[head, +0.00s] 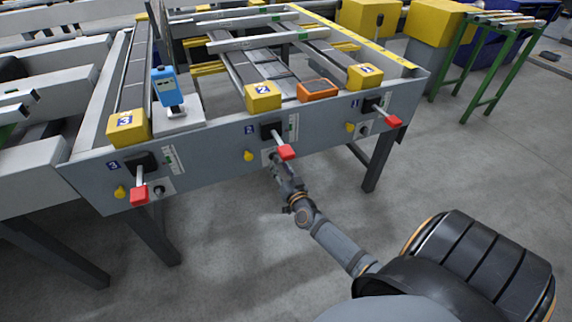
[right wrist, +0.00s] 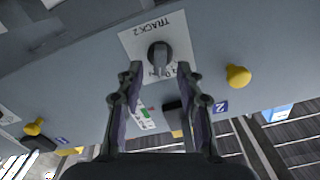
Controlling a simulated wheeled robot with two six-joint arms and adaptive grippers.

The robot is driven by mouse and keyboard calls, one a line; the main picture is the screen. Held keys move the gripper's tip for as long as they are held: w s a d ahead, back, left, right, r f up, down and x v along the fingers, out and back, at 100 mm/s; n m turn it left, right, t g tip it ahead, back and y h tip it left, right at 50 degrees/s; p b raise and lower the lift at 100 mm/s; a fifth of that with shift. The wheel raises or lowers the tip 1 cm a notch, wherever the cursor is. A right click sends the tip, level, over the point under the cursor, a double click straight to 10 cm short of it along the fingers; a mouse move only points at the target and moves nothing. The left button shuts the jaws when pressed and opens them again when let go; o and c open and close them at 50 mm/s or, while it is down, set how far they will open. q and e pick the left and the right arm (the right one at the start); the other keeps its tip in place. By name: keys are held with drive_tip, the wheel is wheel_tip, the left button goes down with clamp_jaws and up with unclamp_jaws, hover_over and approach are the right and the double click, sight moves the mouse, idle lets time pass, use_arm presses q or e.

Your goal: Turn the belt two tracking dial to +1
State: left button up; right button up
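The belt two tracking dial (right wrist: 160,54) is a dark round knob with a raised grip, on a white plate marked TRACK 2 (right wrist: 137,38) that appears upside down in the right wrist view. The scale marks are partly covered, and I cannot read the setting. My right gripper (right wrist: 158,72) is open, its two fingertips apart on either side of the dial's lower part; I cannot tell whether they touch it. In the head view the right gripper (head: 278,168) is at the front panel, below the red-ended lever (head: 286,152) of belt two, and hides most of the dial. My left gripper is out of view.
The grey front panel (head: 215,163) also carries a yellow knob (head: 249,156) left of the dial, and red-ended levers for belt three (head: 139,195) and belt one (head: 394,121). A blue handheld device (head: 167,87) stands on the table. The floor in front is clear.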

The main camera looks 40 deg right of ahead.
drive_tip(key=v, duration=0.9)
drive_tip(key=shift+s, duration=0.15)
